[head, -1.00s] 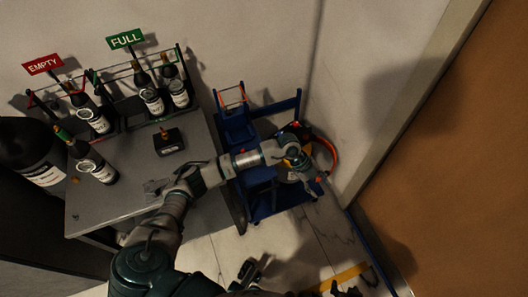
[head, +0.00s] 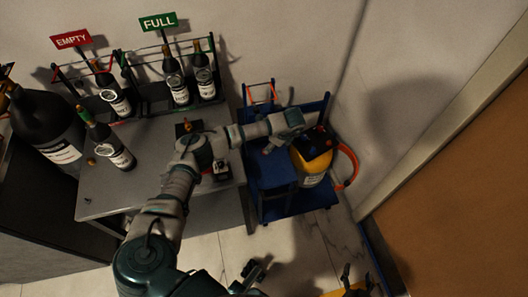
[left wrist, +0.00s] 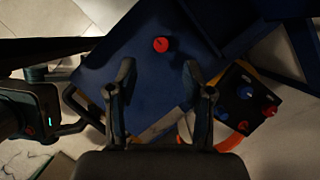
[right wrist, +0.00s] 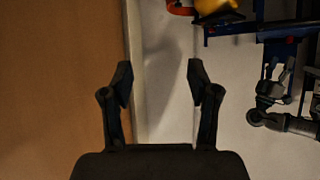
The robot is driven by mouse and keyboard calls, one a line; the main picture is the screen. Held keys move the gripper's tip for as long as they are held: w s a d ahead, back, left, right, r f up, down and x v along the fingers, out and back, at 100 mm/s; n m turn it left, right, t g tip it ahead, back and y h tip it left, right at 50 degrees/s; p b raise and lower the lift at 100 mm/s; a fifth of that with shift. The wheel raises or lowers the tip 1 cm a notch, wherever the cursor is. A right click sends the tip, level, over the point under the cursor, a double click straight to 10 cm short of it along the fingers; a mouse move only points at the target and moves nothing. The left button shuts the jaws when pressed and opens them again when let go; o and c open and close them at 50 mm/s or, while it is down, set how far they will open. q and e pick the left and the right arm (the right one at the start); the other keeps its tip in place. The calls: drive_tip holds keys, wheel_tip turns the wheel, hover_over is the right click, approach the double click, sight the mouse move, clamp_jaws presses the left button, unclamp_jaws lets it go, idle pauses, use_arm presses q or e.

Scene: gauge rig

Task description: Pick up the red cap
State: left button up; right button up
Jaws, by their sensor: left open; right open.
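The red cap (left wrist: 161,44) is a small round red piece on the dark blue top of the cart (left wrist: 125,50) in the left wrist view. My left gripper (left wrist: 158,78) is open and empty above the cart, with the cap beyond its fingertips and between their lines. I cannot make out the cap in the head view, where the left arm reaches over the blue cart (head: 272,172). My right gripper (head: 358,277) is open at the bottom of the head view, far from the cap. In the right wrist view it (right wrist: 160,80) is empty, facing the wall and door.
A grey table (head: 125,192) with bottles is at left. A brown door (head: 460,200) is at right.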

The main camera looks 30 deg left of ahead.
use_arm(q)
drive_tip(key=shift+s+a+f, duration=0.3)
drive_tip(key=shift+a+f, duration=0.2)
drive_tip(key=shift+a, duration=0.25)
drive_tip(key=f, duration=0.2)
drive_tip(key=f+b, duration=0.1)
drive_tip(key=shift+w+d+f, duration=0.15)
drive_tip(key=shift+w+f, duration=0.1)
drive_tip(key=shift+f, duration=0.15)
drive_tip(key=shift+s+a+f, duration=0.15)
drive_tip(key=shift+a+f, duration=0.2)
drive_tip(key=shift+f, duration=0.3)
drive_tip(key=shift+a+f, duration=0.2)
drive_tip(key=shift+a, duration=0.25)
drive_tip(key=shift+d+r, duration=0.1)
drive_tip(key=shift+d, duration=0.05)
drive_tip(key=c, duration=0.7)
drive_tip(key=shift+d, duration=0.15)
drive_tip(key=shift+c, duration=0.9)
drive_tip(key=shift+d+r, duration=0.1)
drive_tip(key=shift+d, duration=0.1)
use_arm(e)
drive_tip(key=w+r+t, duration=0.1)
drive_tip(key=w+r+t+y, duration=0.1)
drive_tip(key=w+r+t, duration=0.1)
drive_tip(key=shift+w+d+r, duration=0.1)
drive_tip(key=shift+d, duration=0.25)
